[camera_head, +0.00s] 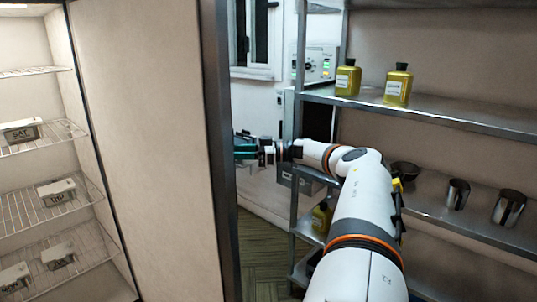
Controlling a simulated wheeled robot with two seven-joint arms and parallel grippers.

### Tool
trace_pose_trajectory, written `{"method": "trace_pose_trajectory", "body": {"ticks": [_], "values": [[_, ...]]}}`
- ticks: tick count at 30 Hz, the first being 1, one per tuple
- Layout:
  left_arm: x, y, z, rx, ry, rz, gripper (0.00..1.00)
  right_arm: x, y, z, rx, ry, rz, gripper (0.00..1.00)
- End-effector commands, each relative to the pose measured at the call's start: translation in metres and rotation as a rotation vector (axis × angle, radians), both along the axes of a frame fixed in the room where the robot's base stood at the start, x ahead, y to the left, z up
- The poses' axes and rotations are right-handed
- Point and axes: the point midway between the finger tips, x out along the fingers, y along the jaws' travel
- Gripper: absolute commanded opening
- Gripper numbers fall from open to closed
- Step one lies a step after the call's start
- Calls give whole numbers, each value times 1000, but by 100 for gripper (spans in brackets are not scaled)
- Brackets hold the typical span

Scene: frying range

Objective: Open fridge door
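The fridge stands at the left, its lit inside in plain view. Its door (145,150) stands open, seen as a broad beige panel with a dark grey free edge (220,150). My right arm comes in from the bottom right. My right gripper (246,152), with dark and teal fingers, is just to the right of the door's free edge in the picture. I cannot tell whether it touches the door or how far apart its fingers are. No handle shows. My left gripper is out of view.
Wire shelves (60,196) in the fridge hold several labelled boxes. A metal rack (440,118) at the right carries yellow bottles (397,86) and metal cups (509,207), close to my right arm. Some wooden floor (262,250) shows between door and rack.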

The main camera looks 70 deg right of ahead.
Motion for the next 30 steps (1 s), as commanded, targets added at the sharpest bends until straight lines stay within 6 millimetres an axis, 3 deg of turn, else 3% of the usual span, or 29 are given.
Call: {"method": "trace_pose_trajectory", "body": {"ticks": [16, 30], "values": [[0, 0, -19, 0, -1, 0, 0, -76, -31, 1, -5, -6, 0, 42], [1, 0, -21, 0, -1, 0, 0, -87, -35, 3, -4, -6, 2, 42]]}}
